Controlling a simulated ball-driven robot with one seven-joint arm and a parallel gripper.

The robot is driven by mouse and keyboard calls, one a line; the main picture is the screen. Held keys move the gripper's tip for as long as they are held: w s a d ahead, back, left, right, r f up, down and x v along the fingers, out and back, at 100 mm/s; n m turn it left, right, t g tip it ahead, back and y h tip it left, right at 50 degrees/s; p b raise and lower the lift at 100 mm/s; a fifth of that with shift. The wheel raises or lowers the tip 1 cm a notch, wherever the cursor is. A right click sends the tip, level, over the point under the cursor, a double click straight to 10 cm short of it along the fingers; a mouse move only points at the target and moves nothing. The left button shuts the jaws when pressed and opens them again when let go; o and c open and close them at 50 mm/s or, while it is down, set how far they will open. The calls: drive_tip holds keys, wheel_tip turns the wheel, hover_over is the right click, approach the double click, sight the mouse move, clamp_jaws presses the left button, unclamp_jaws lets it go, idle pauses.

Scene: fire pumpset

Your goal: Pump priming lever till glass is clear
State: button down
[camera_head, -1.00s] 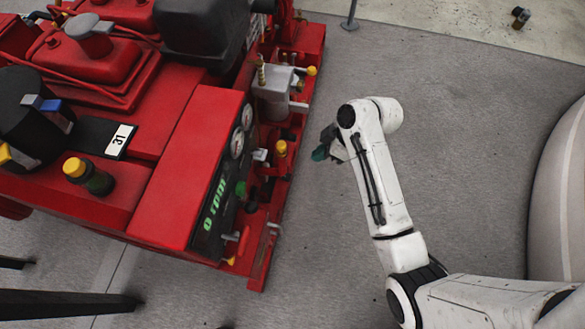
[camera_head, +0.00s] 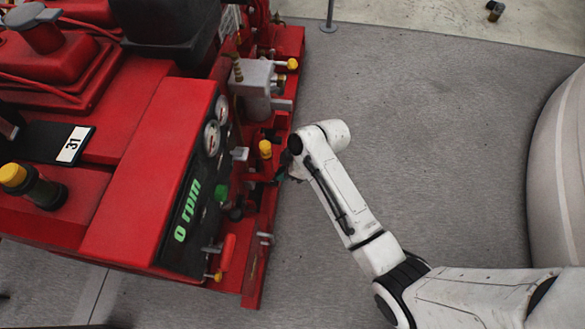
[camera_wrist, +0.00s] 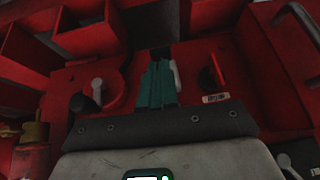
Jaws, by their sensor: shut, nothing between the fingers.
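The red pumpset (camera_head: 135,185) fills the left of the head view. My gripper (camera_head: 281,177) is at the pumpset's right side, partly hidden by my wrist. In the wrist view its teal fingers (camera_wrist: 158,84) are together and empty, in front of a red panel. I cannot tell which part is the priming lever.
Two round gauges (camera_head: 212,137) and a green "0 rpm" display (camera_head: 187,210) are on the pumpset's panel. An orange-red handle (camera_head: 227,252) juts out low on the side. Grey floor (camera_head: 415,150) is open to the right, with a large pale rounded body (camera_head: 562,190) at the far right.

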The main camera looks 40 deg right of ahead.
drive_tip(key=shift+x, duration=0.8)
drive_tip(key=shift+a, duration=0.1)
drive_tip(key=shift+s+f+t+y+b, duration=0.1)
drive_tip(key=shift+f+t+y+b, duration=0.05)
drive_tip(key=shift+t+y+b, duration=0.2)
